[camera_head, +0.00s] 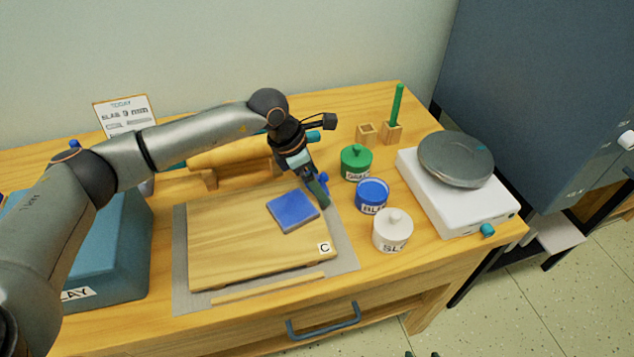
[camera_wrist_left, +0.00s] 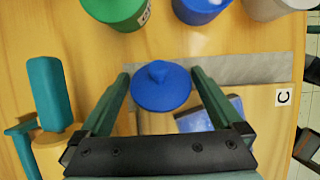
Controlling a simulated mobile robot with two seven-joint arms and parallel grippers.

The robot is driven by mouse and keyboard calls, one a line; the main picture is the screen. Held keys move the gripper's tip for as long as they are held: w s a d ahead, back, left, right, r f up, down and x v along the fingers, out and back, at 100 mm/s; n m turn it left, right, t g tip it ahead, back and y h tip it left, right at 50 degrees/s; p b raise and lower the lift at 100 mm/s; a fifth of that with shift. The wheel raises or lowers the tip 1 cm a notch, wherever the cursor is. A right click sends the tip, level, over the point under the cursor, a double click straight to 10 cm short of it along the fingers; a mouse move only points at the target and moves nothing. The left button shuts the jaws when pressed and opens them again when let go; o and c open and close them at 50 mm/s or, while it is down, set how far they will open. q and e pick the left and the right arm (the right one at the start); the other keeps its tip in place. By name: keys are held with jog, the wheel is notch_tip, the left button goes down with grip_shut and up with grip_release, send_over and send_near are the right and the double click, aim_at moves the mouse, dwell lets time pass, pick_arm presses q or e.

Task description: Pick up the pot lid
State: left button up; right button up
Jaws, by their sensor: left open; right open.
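The blue pot lid (camera_wrist_left: 160,88) is round with a small knob on top. It lies knob up between the spread fingers of my left gripper (camera_wrist_left: 162,80), by the edge of the grey mat. In the head view the lid (camera_head: 324,180) is partly hidden by my left gripper (camera_head: 318,190), which reaches down beside the board. The open blue pot (camera_head: 372,196) stands just right of it, without a lid. My right gripper (camera_head: 422,354) shows only as two dark, separated tips at the bottom edge of the head view.
A blue slab (camera_head: 292,211) lies on the wooden board (camera_head: 235,255). A white scale (camera_head: 450,207) with a grey disc (camera_head: 456,160) stands right. A teal box (camera_head: 115,245) stands left.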

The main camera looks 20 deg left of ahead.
pick_arm(q)
jog(key=shift+c, duration=1.3)
jog(key=c, duration=0.7)
jog(key=shift+c, duration=0.3)
